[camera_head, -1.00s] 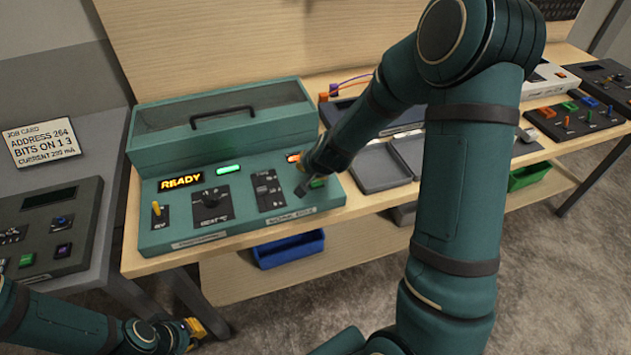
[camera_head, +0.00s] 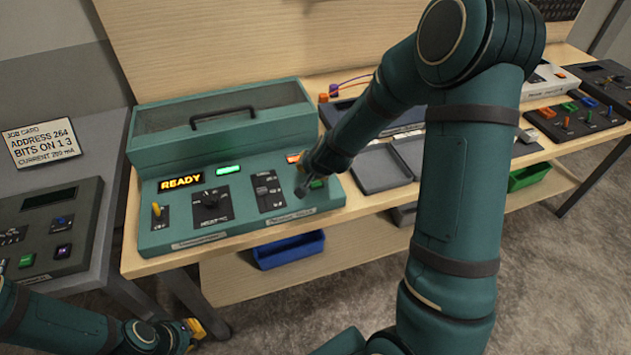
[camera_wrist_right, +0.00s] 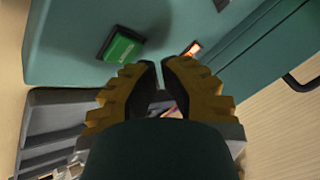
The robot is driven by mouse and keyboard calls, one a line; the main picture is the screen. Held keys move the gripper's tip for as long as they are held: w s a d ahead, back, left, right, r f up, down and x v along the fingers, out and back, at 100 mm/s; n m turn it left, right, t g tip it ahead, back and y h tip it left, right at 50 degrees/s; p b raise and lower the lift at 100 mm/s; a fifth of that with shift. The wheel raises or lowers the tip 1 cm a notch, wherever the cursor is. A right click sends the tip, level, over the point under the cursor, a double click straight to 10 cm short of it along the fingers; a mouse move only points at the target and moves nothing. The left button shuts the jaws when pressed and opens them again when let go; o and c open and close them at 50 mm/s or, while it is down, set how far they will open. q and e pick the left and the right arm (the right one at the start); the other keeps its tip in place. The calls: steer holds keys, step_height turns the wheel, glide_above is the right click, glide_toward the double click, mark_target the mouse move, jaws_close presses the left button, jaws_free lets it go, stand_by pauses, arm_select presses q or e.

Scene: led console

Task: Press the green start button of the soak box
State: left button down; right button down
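The soak box (camera_head: 245,231) is a teal console with a handled, see-through lid, on the wooden bench. Its green start button (camera_head: 317,184) is at the right end of the front panel, partly behind my right wrist. The button shows whole in the right wrist view (camera_wrist_right: 122,46), a green block in a dark frame. My right gripper (camera_wrist_right: 160,64) has its fingertips almost together, with nothing seen between them. It is close over the panel, beside the button and apart from it in that picture. My left gripper (camera_head: 194,331) is low at the left; its opening is unclear.
The panel shows a READY display (camera_head: 181,182), a lit green lamp (camera_head: 228,170), a lit orange lamp (camera_head: 293,158), a knob and switches. Grey trays (camera_head: 376,168) are right of the box. A blue bin (camera_head: 289,251) is below. A job card (camera_head: 41,144) stands left.

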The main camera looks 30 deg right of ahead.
steer(key=shift+f, duration=0.15)
steer(key=shift+f+b, duration=0.3)
steer(key=shift+b, duration=0.1)
steer(key=shift+f+b, duration=0.4)
steer(key=shift+f, duration=0.05)
stand_by(0.5)
steer(key=shift+r, duration=0.1)
steer(key=shift+r+p, duration=0.75)
steer(key=shift+r, duration=0.05)
steer(key=shift+r, duration=0.1)
step_height(320, 180, up, 5)
steer(key=p, duration=0.4)
steer(key=shift+p, duration=0.35)
